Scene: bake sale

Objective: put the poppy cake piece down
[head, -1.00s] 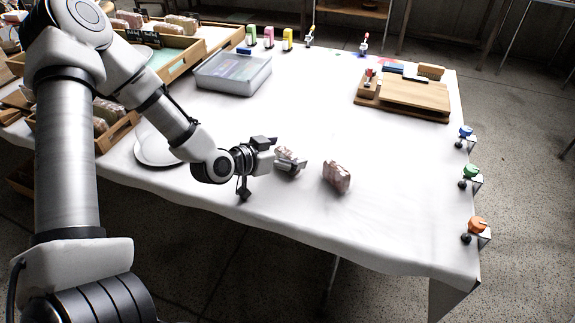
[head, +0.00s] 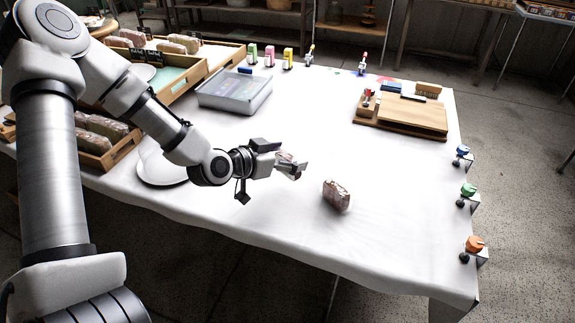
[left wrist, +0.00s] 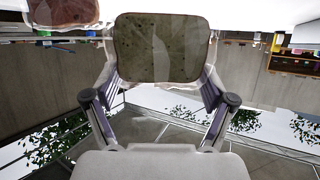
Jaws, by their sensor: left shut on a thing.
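My left gripper (head: 291,167) is shut on a wrapped, speckled poppy cake piece (head: 286,158), mostly hidden by the fingers in the head view. The gripper is over the white table (head: 250,200); I cannot tell whether the piece touches the cloth. Another wrapped cake piece (head: 336,196) stands on the cloth to the right of the gripper, apart from it. My right gripper is not in view.
White plates (head: 160,170) lie left of the gripper under my arm. A clear lidded box (head: 235,92), wooden crates (head: 115,150) with wrapped pieces and a wooden board (head: 405,115) stand farther off. Coloured clips (head: 470,245) line the right edge.

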